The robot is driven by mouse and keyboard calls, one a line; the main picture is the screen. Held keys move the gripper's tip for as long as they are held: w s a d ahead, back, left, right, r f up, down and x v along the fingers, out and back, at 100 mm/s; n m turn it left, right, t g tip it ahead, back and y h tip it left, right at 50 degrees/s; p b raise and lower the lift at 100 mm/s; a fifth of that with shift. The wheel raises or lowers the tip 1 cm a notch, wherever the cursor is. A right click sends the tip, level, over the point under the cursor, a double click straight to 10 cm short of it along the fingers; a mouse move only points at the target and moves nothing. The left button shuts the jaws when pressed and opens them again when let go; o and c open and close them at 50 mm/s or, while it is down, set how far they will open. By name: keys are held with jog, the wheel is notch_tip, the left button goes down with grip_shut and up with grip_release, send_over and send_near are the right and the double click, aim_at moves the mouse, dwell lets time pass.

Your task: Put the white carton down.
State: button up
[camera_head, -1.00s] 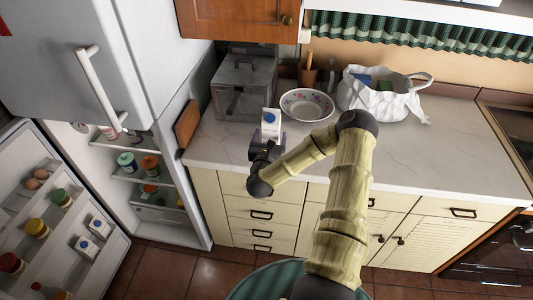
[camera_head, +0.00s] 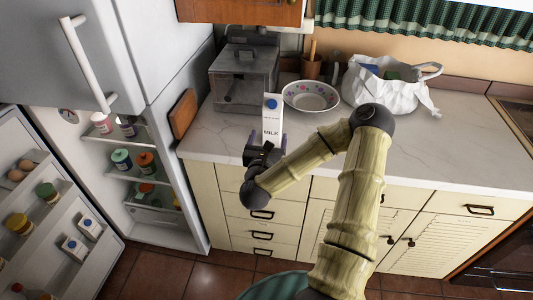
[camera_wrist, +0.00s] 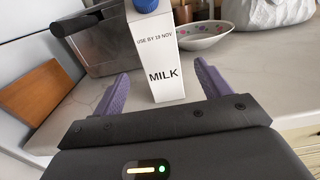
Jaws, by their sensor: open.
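The white carton (camera_head: 271,120) has a blue cap and the word MILK on its side. It stands upright on the pale countertop (camera_head: 400,155), near its front edge. In the wrist view the carton (camera_wrist: 158,60) stands just beyond my gripper (camera_wrist: 162,95). The purple fingers are spread wide, one to each side, with a clear gap between each finger and the carton. In the head view my gripper (camera_head: 267,143) is at the counter's front edge, in front of the carton, and hides part of its base.
A grey metal box (camera_head: 243,80) stands behind the carton, with a patterned bowl (camera_head: 311,97) to the right. A white bag (camera_head: 385,90) lies further right. The fridge (camera_head: 160,60) is open at left, holding jars and cartons. The counter's right part is clear.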

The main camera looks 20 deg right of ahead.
jog(key=shift+b+v, duration=1.5)
jog(key=shift+b, duration=0.5)
jog(key=a+f+n+g+y, duration=0.25)
jog(key=a+n+y, duration=0.3)
jog(key=n, duration=0.65)
jog(key=a+f+n+g+y, duration=0.1)
jog(key=a+f+n+y, duration=0.5)
jog(key=n, duration=0.6)
jog(key=s+r+n+g+h, duration=0.1)
jog(key=s+r+n+g, duration=0.3)
jog(key=s+n+g, duration=0.5)
jog(key=s+n, duration=0.8)
jog(key=n, duration=0.1)
jog(key=shift+d+n, duration=0.25)
jog(key=shift+n, duration=0.15)
jog(key=shift+s+h, duration=0.1)
jog(key=shift+h, duration=0.15)
